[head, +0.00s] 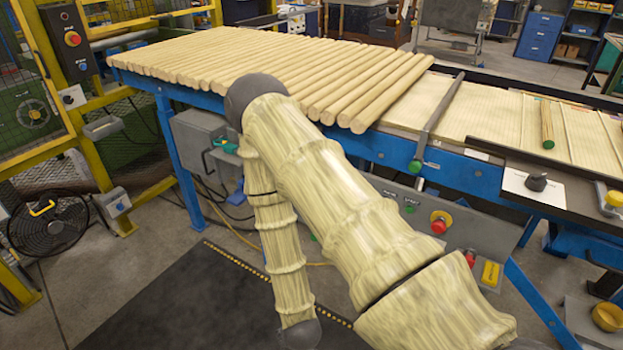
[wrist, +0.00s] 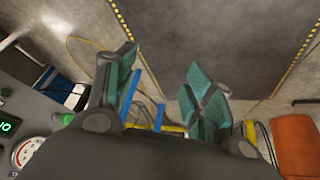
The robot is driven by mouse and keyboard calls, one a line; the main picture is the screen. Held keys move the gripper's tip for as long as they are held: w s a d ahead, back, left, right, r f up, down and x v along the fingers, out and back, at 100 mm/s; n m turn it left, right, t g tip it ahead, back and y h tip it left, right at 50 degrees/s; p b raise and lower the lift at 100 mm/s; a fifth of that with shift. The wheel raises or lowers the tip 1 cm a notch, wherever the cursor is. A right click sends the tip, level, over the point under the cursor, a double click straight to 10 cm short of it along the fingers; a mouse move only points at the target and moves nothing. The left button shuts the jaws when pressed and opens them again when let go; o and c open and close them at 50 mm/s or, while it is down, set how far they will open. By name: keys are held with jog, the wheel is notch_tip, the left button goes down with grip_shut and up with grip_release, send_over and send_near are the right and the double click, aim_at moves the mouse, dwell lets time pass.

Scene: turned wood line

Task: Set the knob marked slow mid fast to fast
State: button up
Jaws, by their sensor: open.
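A dark knob (head: 537,182) sits on a white plate on the dark ledge at the right of the head view. Its markings are too small to read, so I cannot tell its setting or whether it is the slow mid fast knob. My gripper (wrist: 160,66) shows in the wrist view, its two teal-padded fingers spread apart with nothing between them. In the wrist view, a grey panel (wrist: 40,115) with green lit digits and a round white dial (wrist: 30,155) lies to the left of the gripper.
Several wooden rods (head: 290,65) lie on the blue-framed table. A control box with a red button (head: 441,222) hangs under its front edge. A black fan (head: 48,222) stands at left by the yellow guard. Dark matting (head: 170,310) covers the front floor.

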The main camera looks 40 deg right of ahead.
jog(key=w+d+r+m+t+h+b, duration=0.2)
jog(key=w+d+r+t+h+b, duration=0.15)
jog(key=w, duration=0.75)
jog(key=w+d+r+m+t+h+b, duration=0.2)
jog(key=w+d+r+h, duration=0.15)
jog(key=w, duration=0.85)
jog(key=w+d+r+m+g+h+b, duration=0.2)
jog(key=w+d+r+m+h, duration=0.25)
jog(key=r, duration=0.35)
jog(key=w+d+r+m+g+h+b, duration=0.2)
jog(key=w+d+r+m+h, duration=0.25)
jog(key=r, duration=0.45)
jog(key=w+d+y, duration=0.1)
jog(key=w+d, duration=0.2)
jog(key=d, duration=0.6)
jog(key=shift+d+f+n+t, duration=0.2)
jog(key=shift+d+n+t, duration=0.15)
jog(key=shift+d+n, duration=0.05)
jog(key=c, duration=1)
